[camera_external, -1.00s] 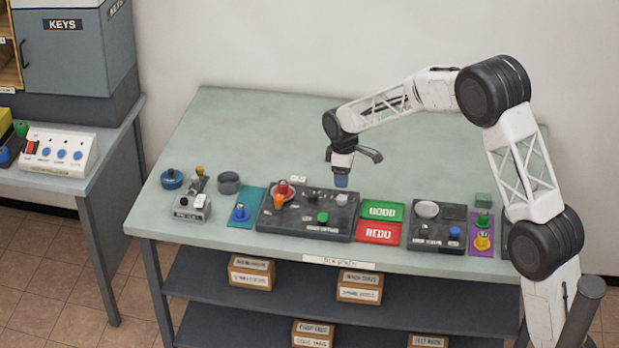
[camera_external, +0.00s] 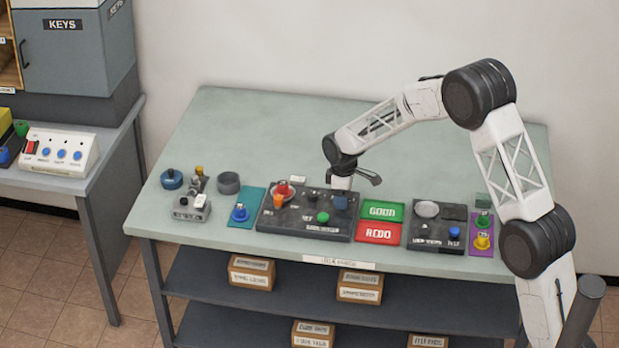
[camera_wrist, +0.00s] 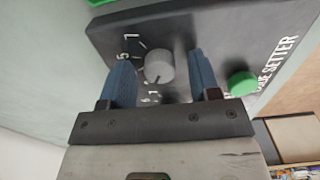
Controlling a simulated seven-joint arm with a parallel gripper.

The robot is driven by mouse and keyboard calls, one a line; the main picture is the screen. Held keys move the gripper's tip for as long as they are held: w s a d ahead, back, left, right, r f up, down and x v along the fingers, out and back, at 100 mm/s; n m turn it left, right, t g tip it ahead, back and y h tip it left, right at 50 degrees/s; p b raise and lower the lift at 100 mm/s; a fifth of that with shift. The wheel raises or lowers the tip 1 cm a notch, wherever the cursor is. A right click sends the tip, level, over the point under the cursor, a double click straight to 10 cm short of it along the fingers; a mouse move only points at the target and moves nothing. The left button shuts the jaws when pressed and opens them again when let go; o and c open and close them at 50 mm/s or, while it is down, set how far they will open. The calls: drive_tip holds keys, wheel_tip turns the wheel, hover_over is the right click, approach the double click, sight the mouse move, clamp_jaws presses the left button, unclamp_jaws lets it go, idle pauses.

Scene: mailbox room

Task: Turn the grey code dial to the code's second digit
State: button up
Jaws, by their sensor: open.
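The grey code dial (camera_wrist: 158,66) is a round knob on the dark code setter panel (camera_wrist: 125,25), which also shows in the external view (camera_external: 290,226). Digits ring the dial, some hidden by my fingers; I cannot surely tell which digit it points to. My gripper (camera_wrist: 160,62) is open, with one blue finger on each side of the dial and gaps visible between. In the external view my gripper (camera_external: 341,203) is low over the panel's right part and hides the dial. A small white card (camera_external: 298,179) lies behind the panel; its text is unreadable.
A green button (camera_wrist: 241,84) sits on the panel beside my right finger. The table behind is clear.

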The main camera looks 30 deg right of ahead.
drive_tip(key=c, duration=0.9)
drive_tip(key=shift+m, duration=0.5)
drive_tip(key=m, duration=2.3)
